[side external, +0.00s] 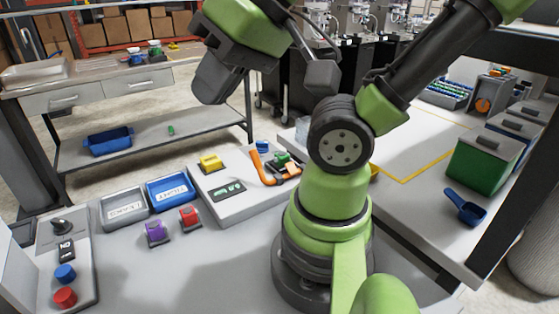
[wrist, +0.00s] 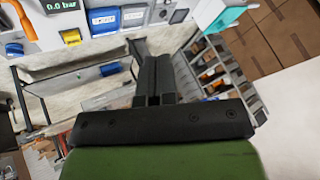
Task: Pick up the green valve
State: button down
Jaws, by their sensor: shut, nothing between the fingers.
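Several small green parts show in the side view, and I cannot tell for sure which is the green valve. One green piece (side external: 283,157) sits on the light panel beside an orange lever (side external: 262,170). A small green item (side external: 170,130) lies on the lower shelf of the back bench. A green part (side external: 135,58) stands among small coloured parts on the bench top. My gripper (wrist: 158,62) is shut and empty in the wrist view, its dark fingers together. In the side view its fingertips cannot be made out. No green valve is recognisable in the wrist view.
A blue tray (side external: 170,188) and a grey tray (side external: 123,206) stand left of the panel. Purple (side external: 156,232) and red (side external: 189,217) blocks lie in front. A green bin (side external: 480,165) and blue scoop (side external: 464,206) are at right. The back bench (side external: 95,85) has a lower shelf.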

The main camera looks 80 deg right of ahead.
jog(key=c, duration=0.7)
grip_release()
jog(key=shift+w, duration=0.1)
jog(key=w+d+f+m+g+h, duration=0.25)
jog(key=w+d, duration=0.25)
jog(key=d, duration=0.3)
jog(key=m+g, duration=0.3)
jog(key=g, duration=0.2)
send_over(280, 152)
notch_tip(280, 152, down, 13)
jog(key=shift+n+y, duration=0.25)
jog(key=f, duration=0.4)
jog(key=shift+s+d+f, duration=0.1)
jog(key=shift+d+f, duration=0.1)
jog(key=shift+d, duration=0.05)
jog(key=shift+a+f, duration=0.15)
jog(key=shift+f, duration=1.35)
jog(key=shift+a+f, duration=0.15)
jog(key=shift+f, duration=1.35)
